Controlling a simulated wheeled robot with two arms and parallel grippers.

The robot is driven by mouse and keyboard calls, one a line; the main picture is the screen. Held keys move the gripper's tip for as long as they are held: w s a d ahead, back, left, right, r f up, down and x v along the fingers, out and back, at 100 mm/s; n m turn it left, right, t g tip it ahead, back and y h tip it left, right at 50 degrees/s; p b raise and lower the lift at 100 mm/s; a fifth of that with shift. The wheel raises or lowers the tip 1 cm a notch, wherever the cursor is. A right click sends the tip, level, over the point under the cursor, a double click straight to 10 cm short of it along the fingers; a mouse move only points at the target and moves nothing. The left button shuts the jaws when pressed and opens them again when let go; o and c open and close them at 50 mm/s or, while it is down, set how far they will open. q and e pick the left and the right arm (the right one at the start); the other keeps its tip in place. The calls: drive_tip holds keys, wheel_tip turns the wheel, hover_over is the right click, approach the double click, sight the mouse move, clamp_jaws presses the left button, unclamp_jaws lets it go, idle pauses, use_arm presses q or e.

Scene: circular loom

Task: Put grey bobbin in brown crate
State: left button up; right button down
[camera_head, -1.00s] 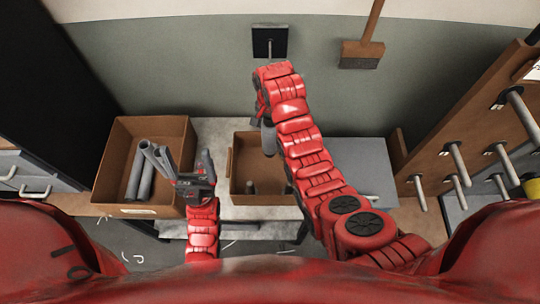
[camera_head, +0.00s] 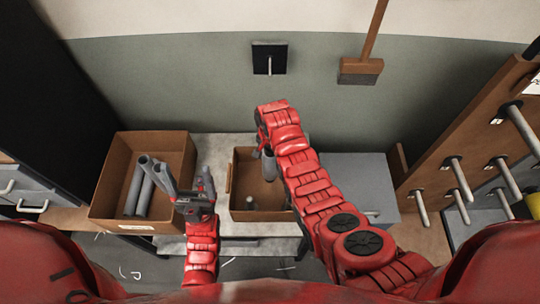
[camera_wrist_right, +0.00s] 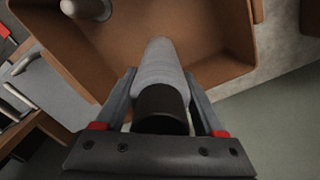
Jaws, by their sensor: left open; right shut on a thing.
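The grey bobbin (camera_wrist_right: 160,75) has a dark end and lies between the two fingers of my right gripper (camera_wrist_right: 162,100) in the right wrist view. My right gripper is shut on it. In the head view the bobbin (camera_head: 269,166) hangs under my right gripper (camera_head: 264,146), over the middle brown crate (camera_head: 234,170). The crate (camera_wrist_right: 215,70) also shows below the bobbin in the wrist view, with small pale-topped upright pieces (camera_wrist_right: 85,8) inside. My arm hides part of the crate's right side. My left gripper (camera_head: 192,188) is open and empty, beside the left brown box.
The left brown box (camera_head: 110,190) holds several grey tubes (camera_head: 143,190). A grey surface (camera_head: 358,175) lies right of the middle crate. A board with several pegs (camera_head: 455,165) stands at the right. A brush (camera_head: 360,70) and a dark wall mount (camera_head: 269,58) are at the back wall.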

unclamp_jaws()
drive_tip(key=shift+r+p, duration=0.25)
drive_tip(key=shift+p, duration=0.05)
drive_tip(key=shift+w+r, duration=0.1)
wheel_tip(320, 180, up, 6)
drive_tip(key=shift+r+b, duration=0.2)
drive_tip(key=shift+b, duration=0.7)
wheel_tip(320, 180, up, 5)
drive_tip(key=p, duration=0.5)
drive_tip(key=shift+r+p, duration=0.1)
drive_tip(key=shift+p, duration=0.2)
